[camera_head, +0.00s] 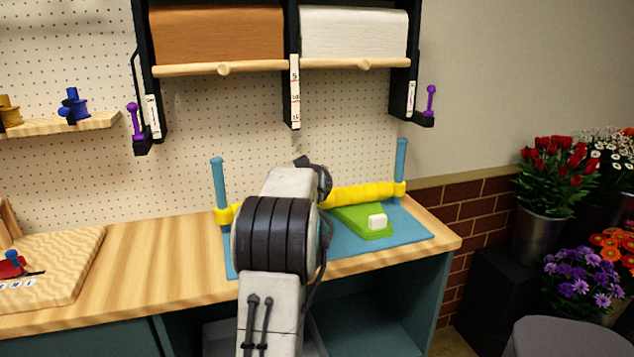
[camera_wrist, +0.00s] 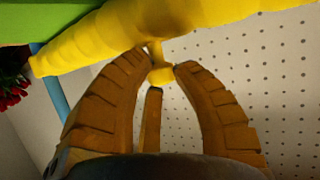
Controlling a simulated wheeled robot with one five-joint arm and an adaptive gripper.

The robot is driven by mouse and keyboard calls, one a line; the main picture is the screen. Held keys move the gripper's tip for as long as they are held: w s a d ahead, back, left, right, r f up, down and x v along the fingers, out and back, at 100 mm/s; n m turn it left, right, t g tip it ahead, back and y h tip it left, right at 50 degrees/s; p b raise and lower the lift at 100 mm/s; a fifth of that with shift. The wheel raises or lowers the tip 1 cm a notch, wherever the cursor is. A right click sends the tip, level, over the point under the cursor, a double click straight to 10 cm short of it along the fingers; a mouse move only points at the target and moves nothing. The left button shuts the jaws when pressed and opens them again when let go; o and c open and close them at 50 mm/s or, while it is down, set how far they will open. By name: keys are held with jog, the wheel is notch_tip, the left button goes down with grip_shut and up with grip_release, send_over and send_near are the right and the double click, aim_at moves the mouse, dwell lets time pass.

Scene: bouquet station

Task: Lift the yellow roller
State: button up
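The yellow roller (camera_head: 360,194) runs between two upright blue posts, the left post (camera_head: 219,182) and the right post (camera_head: 401,170), with its ends at the posts. Its middle is hidden behind my arm in the head view. In the wrist view the roller (camera_wrist: 110,38) crosses the top, with a short yellow knob (camera_wrist: 161,74) sticking out from it. My gripper (camera_wrist: 161,62) has its orange-brown fingertips on both sides of this knob, closed in against it with hardly any gap. The fingertips are hidden in the head view.
A blue mat (camera_head: 412,222) lies under the posts on the wooden counter (camera_head: 150,262). A green board (camera_head: 352,222) with a white block (camera_head: 377,221) lies in front of the roller. Paper rolls hang above, and a wooden board (camera_head: 60,270) lies at left.

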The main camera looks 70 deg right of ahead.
jog(key=shift+w+r, duration=0.1)
jog(key=shift+r, duration=0.15)
grip_shut()
jog(key=shift+r, duration=0.1)
notch_tip(320, 180, up, 11)
jog(key=p, duration=0.4)
jog(key=shift+o, duration=2)
grip_release()
jog(key=shift+o, duration=1.4)
jog(key=shift+f, duration=0.2)
jog(key=shift+o, duration=0.4)
jog(key=shift+f, duration=0.15)
